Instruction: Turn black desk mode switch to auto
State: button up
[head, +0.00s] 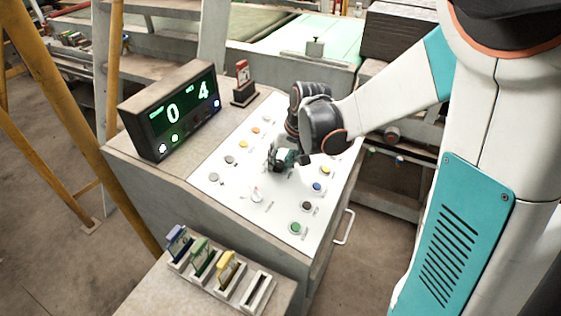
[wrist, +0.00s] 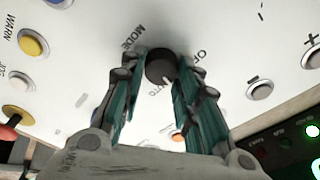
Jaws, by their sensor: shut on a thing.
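The black mode switch (wrist: 161,66) is a round knob on the white desk panel, between my fingertips in the wrist view. A short white mark on its edge points down and slightly right in that view. "MODE" is printed to its left, a partly covered label starting "O" to its right, and a partly hidden label ending "TO" just below. My gripper (wrist: 160,80) is shut on the knob, one teal finger on each side. In the head view my gripper (head: 282,158) is down at the middle of the panel and hides the knob.
Several coloured buttons surround the switch, including a yellow one (wrist: 33,43) and a grey one (wrist: 260,89). A display (head: 184,110) reading "0 4" stands at the panel's left. Coloured cards in holders (head: 203,257) stand in front.

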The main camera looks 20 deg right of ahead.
jog(key=m, duration=0.4)
jog(key=shift+h+b, duration=0.3)
jog(key=shift+b, duration=0.1)
jog(key=shift+d+m, duration=0.1)
jog(key=shift+m, duration=2)
jog(key=o, duration=1)
jog(key=v, duration=1.2)
jog(key=shift+w, duration=0.1)
jog(key=shift+b, duration=0.35)
